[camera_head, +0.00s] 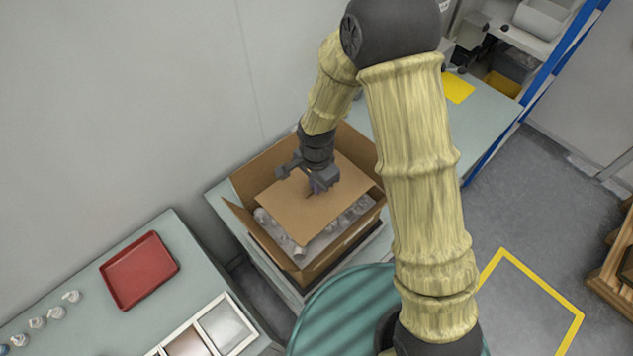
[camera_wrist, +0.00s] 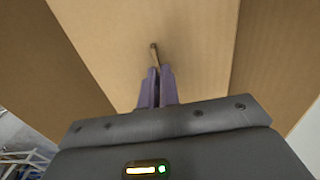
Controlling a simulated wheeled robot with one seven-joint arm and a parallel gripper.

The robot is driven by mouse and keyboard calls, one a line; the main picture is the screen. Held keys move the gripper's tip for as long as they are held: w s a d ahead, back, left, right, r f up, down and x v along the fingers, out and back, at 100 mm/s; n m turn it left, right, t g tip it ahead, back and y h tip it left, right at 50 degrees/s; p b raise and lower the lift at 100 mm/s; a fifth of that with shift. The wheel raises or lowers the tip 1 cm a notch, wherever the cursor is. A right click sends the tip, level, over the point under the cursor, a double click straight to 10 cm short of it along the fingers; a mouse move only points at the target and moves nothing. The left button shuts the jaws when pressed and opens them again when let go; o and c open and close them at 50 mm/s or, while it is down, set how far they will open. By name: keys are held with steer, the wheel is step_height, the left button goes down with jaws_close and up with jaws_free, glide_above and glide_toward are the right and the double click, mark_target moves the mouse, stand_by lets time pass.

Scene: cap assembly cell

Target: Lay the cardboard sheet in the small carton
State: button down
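The small carton (camera_head: 243,220) stands open on a bench, with its flaps spread outward. The brown cardboard sheet (camera_head: 305,218) lies within the carton's opening, over grey, rounded contents (camera_head: 345,222) that show along its lower right and lower left edges. My gripper (camera_head: 310,193) is above the sheet's upper part. In the wrist view the fingers (camera_wrist: 157,85) are close together at a small raised tab on the sheet (camera_wrist: 195,40), and they appear shut on it. Carton board (camera_wrist: 275,45) shows beside the sheet. Whether the sheet rests on the contents cannot be told.
A bench at the lower left holds a red tray (camera_head: 139,269), a white divided bin (camera_head: 222,325) and several small pale parts (camera_head: 71,297). A teal round surface (camera_head: 335,310) is below the carton. A wall rises behind the bench.

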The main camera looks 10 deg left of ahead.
steer(key=shift+f+b, duration=0.35)
steer(key=shift+f, duration=0.35)
steer(key=c, duration=1.6)
jaws_free()
steer(key=shift+o, duration=0.2)
steer(key=shift+r, duration=0.1)
step_height(320, 180, up, 17)
steer(key=b, duration=0.3)
steer(key=shift+r, duration=0.15)
steer(key=shift+d, duration=0.2)
